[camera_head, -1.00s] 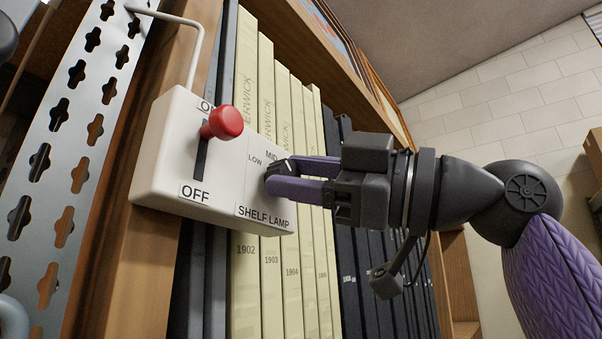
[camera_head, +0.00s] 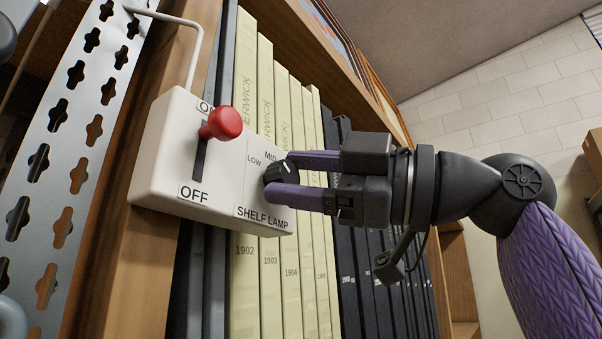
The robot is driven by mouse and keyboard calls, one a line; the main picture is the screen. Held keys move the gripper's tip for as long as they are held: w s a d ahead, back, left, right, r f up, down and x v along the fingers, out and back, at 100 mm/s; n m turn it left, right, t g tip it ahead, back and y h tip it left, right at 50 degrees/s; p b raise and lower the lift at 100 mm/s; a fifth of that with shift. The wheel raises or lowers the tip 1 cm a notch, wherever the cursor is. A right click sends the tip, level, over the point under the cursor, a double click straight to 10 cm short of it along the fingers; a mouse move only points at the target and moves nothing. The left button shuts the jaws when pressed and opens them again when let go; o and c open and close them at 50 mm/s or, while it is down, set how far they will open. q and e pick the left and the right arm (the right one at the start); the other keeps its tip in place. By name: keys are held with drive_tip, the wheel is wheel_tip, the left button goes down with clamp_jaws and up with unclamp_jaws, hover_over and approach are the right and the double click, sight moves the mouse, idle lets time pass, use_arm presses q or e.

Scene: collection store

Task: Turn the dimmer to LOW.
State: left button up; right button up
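The dimmer is a black round knob (camera_head: 282,173) on the right part of a white control box (camera_head: 160,160), above the words SHELF LAMP. LOW is printed to the knob's upper left and MID above it. I cannot tell for sure which label the knob's pointer faces. My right gripper (camera_head: 279,176) reaches in from the right with its purple fingers spread, one above and one below the knob. A gap shows between the upper finger and the knob; the lower finger is close to its underside, and contact is unclear. My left gripper is not in view.
A red-tipped lever (camera_head: 221,123) stands up in the ON/OFF slot left of the dimmer, near the ON end. A perforated metal upright (camera_head: 75,130) is at the left. Cream volumes (camera_head: 244,270) and dark volumes fill the shelf behind the box.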

drive_tip(key=shift+o, duration=0.9)
drive_tip(key=shift+s+d+f, duration=0.1)
drive_tip(key=shift+d+f, duration=0.1)
drive_tip(key=shift+d, duration=0.15)
drive_tip(key=b+v, duration=0.3)
drive_tip(key=v, duration=0.6)
drive_tip(key=shift+d+r, duration=0.1)
drive_tip(key=shift+d, duration=0.05)
